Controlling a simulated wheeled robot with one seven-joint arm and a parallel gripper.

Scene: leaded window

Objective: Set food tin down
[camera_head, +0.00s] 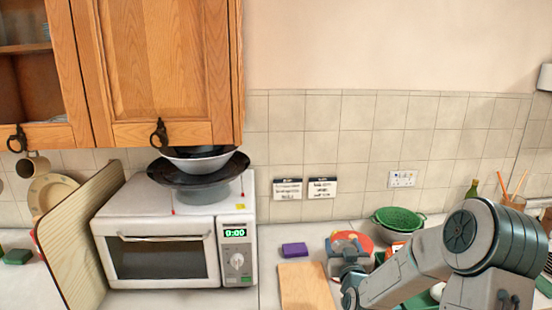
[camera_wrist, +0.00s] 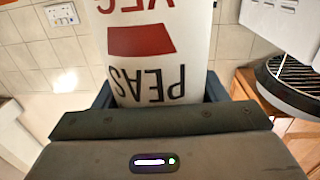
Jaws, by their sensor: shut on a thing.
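The food tin (camera_wrist: 150,40) is a white can with a red block and the word PEAS, upside down in the wrist view. My gripper (camera_wrist: 158,92) is shut on it, with dark fingers on both sides of the tin. The tin's lower part is hidden behind my gripper body. In the head view my arm reaches in from the right over the counter, and I cannot make out the tin clearly there.
A wooden board (camera_head: 307,286) and a purple block (camera_head: 294,250) lie on the counter beside the microwave (camera_head: 165,245). A green colander (camera_head: 398,219) stands behind my arm. A strip of counter (camera_head: 268,285) between microwave and board is bare.

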